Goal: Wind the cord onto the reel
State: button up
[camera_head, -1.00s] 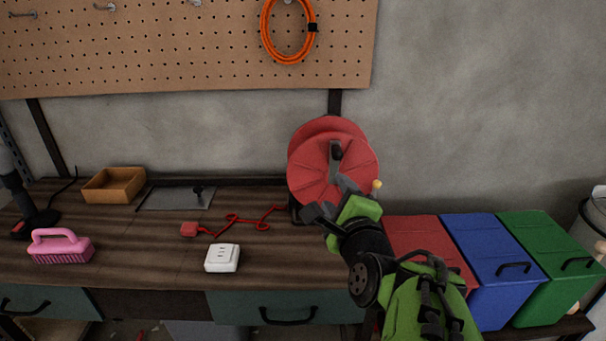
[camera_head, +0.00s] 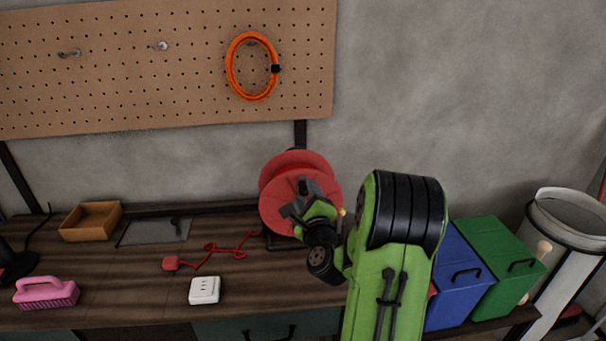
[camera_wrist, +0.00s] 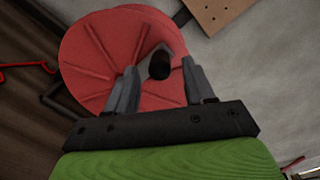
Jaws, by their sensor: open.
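The red reel (camera_head: 283,166) stands on the workbench near its right end. In the wrist view the reel face (camera_wrist: 95,60) fills much of the picture. A dark crank handle (camera_wrist: 160,64) sticks out from it and shows between my two fingers. My gripper (camera_head: 296,197) is in front of the reel; its open fingers also show in the wrist view (camera_wrist: 156,82), one each side of the handle. I cannot tell whether they touch it. The red cord (camera_head: 212,250) lies loosely looped on the bench, from a red plug (camera_head: 170,263) toward the reel's base.
A white socket box (camera_head: 204,290), a pink brush (camera_head: 47,293) and a wooden tray (camera_head: 90,221) are on the workbench (camera_head: 120,283). Blue (camera_head: 455,290) and green (camera_head: 503,262) bins stand to the right. An orange coil (camera_head: 234,75) hangs on the pegboard (camera_head: 130,85).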

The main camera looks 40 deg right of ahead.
jog(key=p+x, duration=0.1)
jog(key=x, duration=0.2)
jog(key=shift+r, duration=0.15)
jog(key=shift+w+d, duration=0.1)
jog(key=shift+w, duration=0.1)
grip_shut()
